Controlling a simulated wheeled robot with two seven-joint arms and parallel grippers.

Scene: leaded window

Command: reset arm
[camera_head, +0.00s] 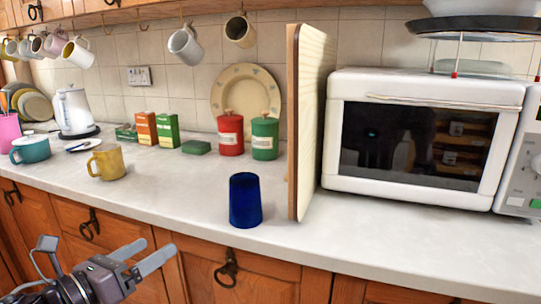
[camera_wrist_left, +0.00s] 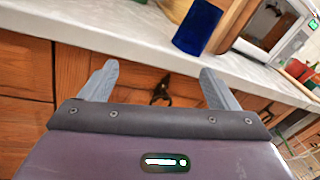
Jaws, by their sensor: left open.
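My left gripper (camera_head: 143,257) is at the lower left of the head view, in front of the wooden drawers and below the counter edge. Its two fingers are apart with nothing between them; the left wrist view shows the same open fingers (camera_wrist_left: 160,88). A dark blue cup (camera_head: 245,200) stands on the counter near the front edge, to the right of the gripper and apart from it. The cup also shows in the left wrist view (camera_wrist_left: 197,27), beyond the fingers. My right gripper is not in view.
The pale counter (camera_head: 180,190) holds a yellow mug (camera_head: 106,163), a teal pot (camera_head: 31,149), a kettle (camera_head: 75,110), red (camera_head: 230,136) and green (camera_head: 265,138) canisters, an upright board (camera_head: 308,120) and a white microwave (camera_head: 420,140). Mugs hang above. Drawer handles (camera_head: 228,269) stick out below.

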